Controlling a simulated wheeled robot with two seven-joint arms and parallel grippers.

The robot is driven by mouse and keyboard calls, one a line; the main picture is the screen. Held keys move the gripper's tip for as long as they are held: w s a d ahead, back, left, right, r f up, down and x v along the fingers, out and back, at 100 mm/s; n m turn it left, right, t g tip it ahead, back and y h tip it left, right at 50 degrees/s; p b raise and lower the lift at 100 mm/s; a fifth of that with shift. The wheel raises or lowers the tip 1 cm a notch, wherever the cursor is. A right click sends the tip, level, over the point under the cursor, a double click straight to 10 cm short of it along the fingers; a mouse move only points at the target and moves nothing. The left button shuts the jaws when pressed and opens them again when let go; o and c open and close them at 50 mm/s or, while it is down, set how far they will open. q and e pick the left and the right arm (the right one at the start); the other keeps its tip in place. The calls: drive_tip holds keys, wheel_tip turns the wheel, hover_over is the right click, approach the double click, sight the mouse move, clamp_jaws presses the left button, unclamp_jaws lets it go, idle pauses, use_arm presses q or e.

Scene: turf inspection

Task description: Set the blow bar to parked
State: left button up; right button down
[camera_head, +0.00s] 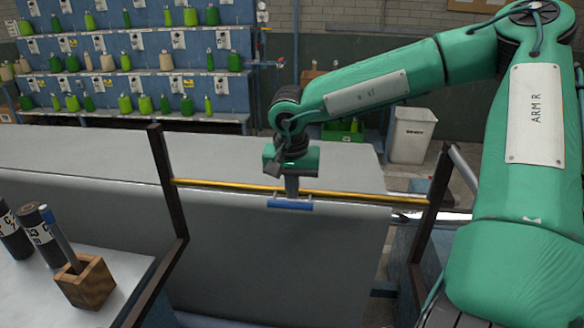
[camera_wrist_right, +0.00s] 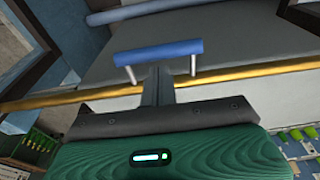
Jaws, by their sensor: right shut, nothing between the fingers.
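The blow bar appears to be the thin gold bar (camera_head: 225,187) spanning two dark brown posts above the grey fabric; it also shows in the wrist view (camera_wrist_right: 235,74). A blue handle (camera_head: 290,205) stands off the bar on two short metal pegs, clear in the wrist view (camera_wrist_right: 160,52). My right gripper (camera_head: 292,194) points down at the bar, right by the handle. Its fingers (camera_wrist_right: 157,82) are shut and empty, and appear between the two pegs in the wrist view. Whether they touch the handle I cannot tell. My left gripper is not in view.
The dark left post (camera_head: 165,180) and right post (camera_head: 430,205) flank the bar. A metal table (camera_head: 130,268) at lower left carries a wooden pen block (camera_head: 85,282) and dark cylinders. A white bin (camera_head: 411,136) and a blue rack (camera_head: 150,50) of green bottles stand behind.

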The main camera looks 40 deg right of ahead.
drive_tip(key=shift+f, duration=0.5)
drive_tip(key=shift+s, duration=0.1)
